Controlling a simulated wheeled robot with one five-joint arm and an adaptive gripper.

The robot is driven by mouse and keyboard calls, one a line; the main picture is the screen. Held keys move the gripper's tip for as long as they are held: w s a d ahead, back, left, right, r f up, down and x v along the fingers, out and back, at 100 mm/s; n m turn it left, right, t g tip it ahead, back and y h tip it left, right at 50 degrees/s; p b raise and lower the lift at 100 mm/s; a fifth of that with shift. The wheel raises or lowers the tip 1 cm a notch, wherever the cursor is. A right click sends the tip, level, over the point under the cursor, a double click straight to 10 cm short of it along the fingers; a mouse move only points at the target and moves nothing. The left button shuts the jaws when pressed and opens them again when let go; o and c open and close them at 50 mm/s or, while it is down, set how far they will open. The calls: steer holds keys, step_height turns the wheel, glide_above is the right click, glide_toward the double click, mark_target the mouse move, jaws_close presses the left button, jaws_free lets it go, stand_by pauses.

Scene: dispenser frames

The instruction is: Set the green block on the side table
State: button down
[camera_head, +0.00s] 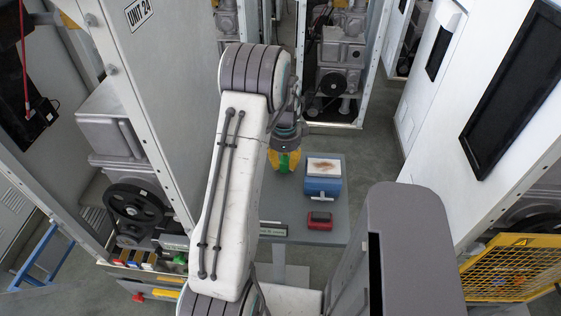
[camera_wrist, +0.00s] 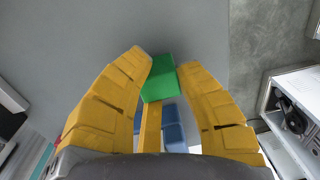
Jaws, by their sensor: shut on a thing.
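My gripper (camera_head: 285,161) has yellow fingers and is shut on the green block (camera_head: 284,164). The wrist view also shows the green block (camera_wrist: 158,76) between the fingertips, with the left finger against it and a sliver of grey by the right one. The grey side table (camera_head: 285,205) lies beneath, and its bare grey top (camera_wrist: 90,30) fills the upper left of the wrist view. The block is over the far part of the table. I cannot tell whether it touches the top. My arm hides the table's left side.
On the table stand a blue device (camera_head: 322,186) with a stained white top and a small red box (camera_head: 320,220). A thin green-grey bar (camera_head: 272,229) lies near the front edge. Tall cabinets (camera_head: 150,90) flank the table. A yellow mesh guard (camera_head: 515,268) stands at right.

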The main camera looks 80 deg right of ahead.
mark_target(285, 159)
steer(key=shift+f, duration=0.15)
steer(key=c, duration=1)
jaws_free()
step_height(285, 159, up, 7)
steer(key=shift+a+r+b, duration=0.1)
steer(key=shift+b, duration=0.45)
steer(key=shift+a+r+b, duration=0.2)
steer(key=shift+r+b, duration=1.45)
steer(key=shift+r, duration=0.9)
